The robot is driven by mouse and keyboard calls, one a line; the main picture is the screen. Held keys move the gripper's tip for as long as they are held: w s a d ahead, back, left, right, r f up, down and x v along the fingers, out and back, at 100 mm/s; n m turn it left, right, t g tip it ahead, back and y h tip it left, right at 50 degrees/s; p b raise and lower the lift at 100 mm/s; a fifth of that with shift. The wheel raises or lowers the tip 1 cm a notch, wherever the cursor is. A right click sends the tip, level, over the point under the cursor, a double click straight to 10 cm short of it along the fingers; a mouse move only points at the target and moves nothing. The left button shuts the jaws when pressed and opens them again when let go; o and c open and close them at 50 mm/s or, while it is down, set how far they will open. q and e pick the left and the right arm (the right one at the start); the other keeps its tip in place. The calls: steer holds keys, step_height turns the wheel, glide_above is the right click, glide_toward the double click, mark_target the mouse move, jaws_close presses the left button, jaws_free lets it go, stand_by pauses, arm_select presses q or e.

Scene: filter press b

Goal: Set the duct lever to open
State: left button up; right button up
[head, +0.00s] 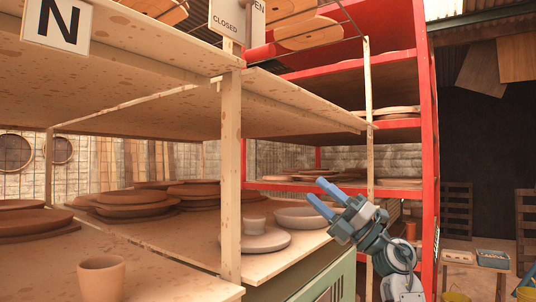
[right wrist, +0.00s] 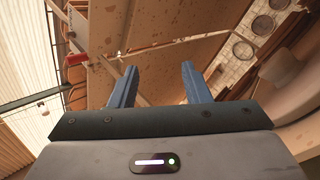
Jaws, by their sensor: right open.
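A white sign plate (head: 228,20) lettered CLOSED, with part of OPEN showing, is at the top of the head view, cut by the frame edge. A narrow brownish bar (head: 248,12) crosses it. A red rounded piece (head: 259,53) shows just below the plate. A red cylinder like a lever grip (right wrist: 77,59) is at the upper left of the right wrist view, left of the fingers. I cannot tell the lever's exact setting. My right gripper (head: 320,193) is open and empty, well below and right of the sign; its blue fingers (right wrist: 159,68) are apart. My left gripper is out of view.
Wooden shelves with a post (head: 231,180) and clay plates (head: 133,203) fill the left. A red rack (head: 428,150) stands behind my right arm. A bowl (head: 300,217) sits near the gripper. A cup (head: 101,277) stands on the near shelf.

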steer(key=s+a+r+n+g+h, duration=0.25)
steer(key=s+r+n, duration=0.2)
steer(key=r, duration=0.45)
steer(key=s+a+r+n+g+h, duration=0.1)
steer(key=s+a+r+n+g, duration=0.2)
steer(key=s+r, duration=0.45)
steer(key=t+h, duration=0.5)
glide_toward(268, 50)
steer(key=r, duration=0.1)
steer(key=p+x, duration=0.2)
steer(key=x, duration=0.1)
steer(key=p+x, duration=0.2)
steer(key=x, duration=0.1)
steer(key=p+x, duration=0.1)
steer(key=x, duration=0.3)
steer(key=shift+w+d+p, duration=0.25)
steer(key=shift+w+p, duration=0.15)
steer(key=shift+w+a+f, duration=0.15)
steer(key=shift+w+a, duration=0.1)
steer(key=shift+w, duration=0.1)
jaws_close()
